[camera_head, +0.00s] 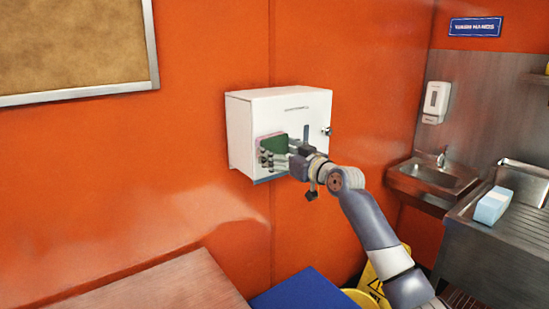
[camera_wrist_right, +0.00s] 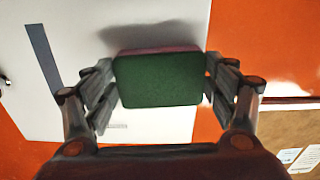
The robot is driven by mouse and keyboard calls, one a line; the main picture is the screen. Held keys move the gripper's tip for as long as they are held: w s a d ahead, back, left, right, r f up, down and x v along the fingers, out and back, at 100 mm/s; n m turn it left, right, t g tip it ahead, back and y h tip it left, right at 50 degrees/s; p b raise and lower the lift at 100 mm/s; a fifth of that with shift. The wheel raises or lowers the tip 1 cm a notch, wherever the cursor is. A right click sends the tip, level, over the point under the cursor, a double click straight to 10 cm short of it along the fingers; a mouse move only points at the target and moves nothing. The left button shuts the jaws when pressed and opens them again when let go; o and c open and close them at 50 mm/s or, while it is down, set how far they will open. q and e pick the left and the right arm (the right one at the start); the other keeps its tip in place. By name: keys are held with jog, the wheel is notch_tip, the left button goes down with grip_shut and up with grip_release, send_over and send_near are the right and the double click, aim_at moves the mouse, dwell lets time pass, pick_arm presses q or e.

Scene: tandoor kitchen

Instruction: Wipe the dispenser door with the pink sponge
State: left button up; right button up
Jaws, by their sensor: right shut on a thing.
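The white dispenser (camera_head: 245,120) hangs on the orange wall, with its door (camera_head: 308,112) facing me. The door also fills much of the right wrist view (camera_wrist_right: 150,22) and looks closed. My right gripper (camera_head: 268,151) is shut on the sponge (camera_head: 273,144), at the lower left part of the door. In the right wrist view the sponge (camera_wrist_right: 158,80) sits between both fingers, its green side towards the camera and a pink edge along the top. It is very close to the door; I cannot tell whether it touches. My left gripper is not in view.
A cork board (camera_head: 75,45) hangs at the upper left. A brown surface (camera_head: 150,287) and a blue object (camera_head: 305,292) lie below. A sink (camera_head: 433,178), a soap dispenser (camera_head: 436,102), a pale blue block (camera_head: 491,206) and a yellow sign (camera_head: 374,282) are at the right.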

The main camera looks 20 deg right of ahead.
aim_at(288, 147)
jog(key=shift+w+d+f, duration=0.1)
jog(key=shift+d, duration=0.4)
jog(key=shift+w+d+f, duration=0.1)
jog(key=shift+w+d, duration=0.1)
jog(key=shift+d, duration=0.1)
jog(key=shift+w+d+b, duration=0.1)
jog(key=shift+d+b, duration=0.4)
jog(key=shift+b, duration=0.3)
jog(key=shift+w+d+b, duration=0.3)
jog(key=shift+d+b, duration=0.25)
jog(key=shift+d, duration=0.25)
jog(key=shift+w+d+b, duration=0.2)
jog(key=shift+d+b, duration=0.2)
jog(key=shift+d, duration=0.05)
jog(key=shift+w+d+b, duration=0.2)
jog(key=shift+d+b, duration=0.2)
jog(key=shift+d, duration=0.05)
jog(key=shift+w+d+r+b, duration=0.15)
jog(key=shift+d+r+b, duration=0.2)
jog(key=shift+d, duration=0.15)
jog(key=shift+c, duration=0.5)
jog(key=shift+w+d+f, duration=0.15)
jog(key=shift+d, duration=0.2)
